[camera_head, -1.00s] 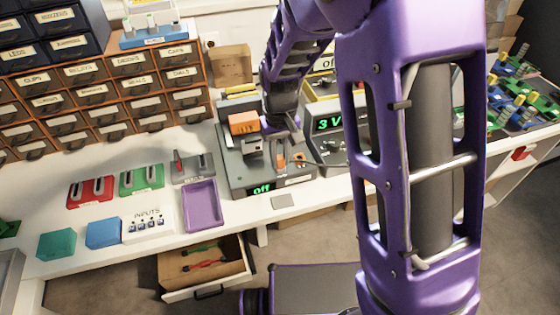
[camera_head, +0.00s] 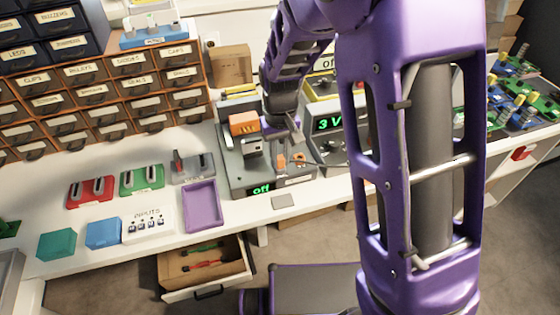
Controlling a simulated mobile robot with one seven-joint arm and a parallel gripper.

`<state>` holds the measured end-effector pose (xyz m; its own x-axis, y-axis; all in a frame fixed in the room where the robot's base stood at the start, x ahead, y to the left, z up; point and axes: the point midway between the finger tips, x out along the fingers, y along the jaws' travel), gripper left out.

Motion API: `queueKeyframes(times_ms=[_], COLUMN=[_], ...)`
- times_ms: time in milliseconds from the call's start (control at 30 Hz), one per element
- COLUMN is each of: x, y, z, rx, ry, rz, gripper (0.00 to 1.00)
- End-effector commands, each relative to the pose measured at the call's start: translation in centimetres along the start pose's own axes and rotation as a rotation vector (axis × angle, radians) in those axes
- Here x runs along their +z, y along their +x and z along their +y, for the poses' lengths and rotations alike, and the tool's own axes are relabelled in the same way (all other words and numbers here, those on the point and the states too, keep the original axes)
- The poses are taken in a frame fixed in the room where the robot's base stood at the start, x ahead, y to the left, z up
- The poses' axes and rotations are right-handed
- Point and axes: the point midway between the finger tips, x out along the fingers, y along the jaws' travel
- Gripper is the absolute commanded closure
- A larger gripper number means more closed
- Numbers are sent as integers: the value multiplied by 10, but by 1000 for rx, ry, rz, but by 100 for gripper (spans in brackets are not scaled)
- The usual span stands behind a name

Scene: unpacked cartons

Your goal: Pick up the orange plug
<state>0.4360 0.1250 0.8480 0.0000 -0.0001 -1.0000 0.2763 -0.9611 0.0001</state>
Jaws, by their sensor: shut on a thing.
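My gripper (camera_head: 283,147) points down over the grey device with the green "off" display (camera_head: 261,189), right of the middle of the bench. Its fingers are small and dark here and partly hidden by my wrist. They appear shut on the small orange plug (camera_head: 281,161), which shows just below them at the device's top. I cannot tell whether the plug is clear of the device. A second small orange piece (camera_head: 299,158) sits just right of it. A larger orange block (camera_head: 243,123) is on the device's back left.
A purple tray (camera_head: 202,205) lies left of the device. A grey meter reading "3 V" (camera_head: 327,123) stands close on the right. Labelled drawers (camera_head: 93,95) fill the back left. An open drawer (camera_head: 205,290) juts out below the bench edge. My arm hides much of the right side.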

Motion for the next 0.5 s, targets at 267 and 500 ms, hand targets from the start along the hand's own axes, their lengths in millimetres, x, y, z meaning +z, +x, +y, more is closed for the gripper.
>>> queueKeyframes(times_ms=[267, 500], x=[0, -1], y=[0, -9], z=[0, 0], rx=[0, 0], ry=[0, 0], rz=[0, 2], gripper=[100, 100])
